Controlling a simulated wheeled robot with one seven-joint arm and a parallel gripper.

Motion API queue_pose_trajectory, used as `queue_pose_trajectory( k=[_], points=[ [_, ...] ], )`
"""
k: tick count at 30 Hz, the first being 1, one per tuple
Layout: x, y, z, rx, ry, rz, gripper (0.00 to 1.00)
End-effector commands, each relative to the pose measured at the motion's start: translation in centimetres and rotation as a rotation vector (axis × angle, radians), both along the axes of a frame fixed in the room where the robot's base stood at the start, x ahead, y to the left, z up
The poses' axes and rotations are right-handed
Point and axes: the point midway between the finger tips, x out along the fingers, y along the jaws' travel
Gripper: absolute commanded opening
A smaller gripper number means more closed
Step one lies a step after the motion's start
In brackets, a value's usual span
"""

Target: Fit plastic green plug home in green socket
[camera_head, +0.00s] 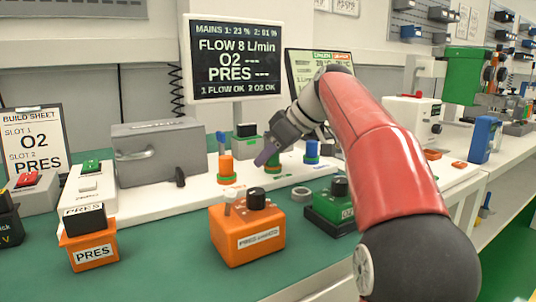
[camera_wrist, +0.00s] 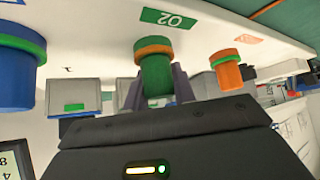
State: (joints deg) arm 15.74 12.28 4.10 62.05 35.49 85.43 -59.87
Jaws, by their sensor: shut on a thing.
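The green plug (camera_wrist: 155,75) is a short green cylinder with an orange band at its board end. My gripper (camera_wrist: 157,90) has a finger on each side of it and is shut on it. In the head view my gripper (camera_head: 268,154) comes down over the green plug (camera_head: 273,168) at the white board, beside a green label. The wrist view shows that label reading O2 (camera_wrist: 170,18). The plug's banded end is at the board face. The green socket's opening is hidden, and I cannot tell how deep the plug sits.
An orange cylinder (camera_head: 226,168) stands left of the plug and a blue one (camera_head: 312,149) right, both close. Orange (camera_head: 247,232) and green (camera_head: 333,208) knobbed modules stand in front on the green mat. A grey box (camera_head: 158,152) and a monitor (camera_head: 236,58) stand behind.

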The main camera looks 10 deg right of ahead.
Motion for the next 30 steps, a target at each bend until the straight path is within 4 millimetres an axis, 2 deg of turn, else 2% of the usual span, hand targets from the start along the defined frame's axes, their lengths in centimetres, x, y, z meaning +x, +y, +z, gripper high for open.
queue_pose_trajectory(
  k=[1, 2, 7, 17, 30],
  points=[
    [0.0, 0.0, -0.3, 0.000, 0.002, 0.000, 0.04],
    [0.0, 0.0, -0.2, 0.000, 0.002, 0.000, 0.30],
    [0.0, 0.0, -0.1, 0.000, 0.002, 0.000, 0.51],
    [-0.1, -0.3, 0.3, 0.000, 0.000, -0.001, 0.51],
    [-2.8, -3.7, 5.3, 0.000, 0.001, -0.002, 0.51]
  ],
)
